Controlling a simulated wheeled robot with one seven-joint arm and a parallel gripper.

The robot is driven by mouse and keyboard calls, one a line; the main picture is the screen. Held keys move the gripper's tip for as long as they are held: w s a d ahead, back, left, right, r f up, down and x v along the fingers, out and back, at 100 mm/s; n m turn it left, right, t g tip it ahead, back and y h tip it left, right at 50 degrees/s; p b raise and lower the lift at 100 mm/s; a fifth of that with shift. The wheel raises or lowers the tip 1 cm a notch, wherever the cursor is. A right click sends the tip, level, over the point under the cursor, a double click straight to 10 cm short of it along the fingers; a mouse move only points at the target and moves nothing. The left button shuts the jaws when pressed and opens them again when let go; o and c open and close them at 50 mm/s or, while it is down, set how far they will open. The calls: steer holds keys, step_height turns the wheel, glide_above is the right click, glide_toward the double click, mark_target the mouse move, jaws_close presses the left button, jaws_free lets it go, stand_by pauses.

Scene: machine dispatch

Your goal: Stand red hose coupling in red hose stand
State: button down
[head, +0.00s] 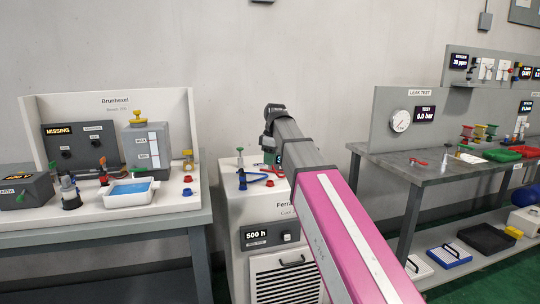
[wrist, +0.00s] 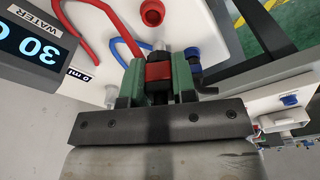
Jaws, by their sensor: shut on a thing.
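My gripper (wrist: 159,70) has green fingers and is shut on a red and black coupling (wrist: 159,71) with a pale metal tip, taken as the red hose coupling. The tip points away from the wrist toward the white cabinet top. A red round fitting (wrist: 152,12) lies just past the tip, beside a red hose (wrist: 108,30); I cannot tell whether it is the red hose stand. A blue and black fitting (wrist: 194,62) stands close to the right finger. In the head view my arm hides most of the gripper and the held coupling.
A blue hose (wrist: 120,50) curves left of the gripper. A water display (wrist: 28,42) stands at the left. In the head view, the white cabinet (head: 240,208) stands between the Brunhexel bench (head: 100,235) at left and the leak test table (head: 400,172) at right.

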mark_target(270, 168)
steer(key=shift+w, duration=0.45)
steer(key=shift+f, duration=0.15)
steer(key=shift+f, duration=2.2)
steer(key=shift+f, duration=1.15)
steer(key=shift+c, duration=2.3)
jaws_free()
steer(key=shift+r, duration=0.15)
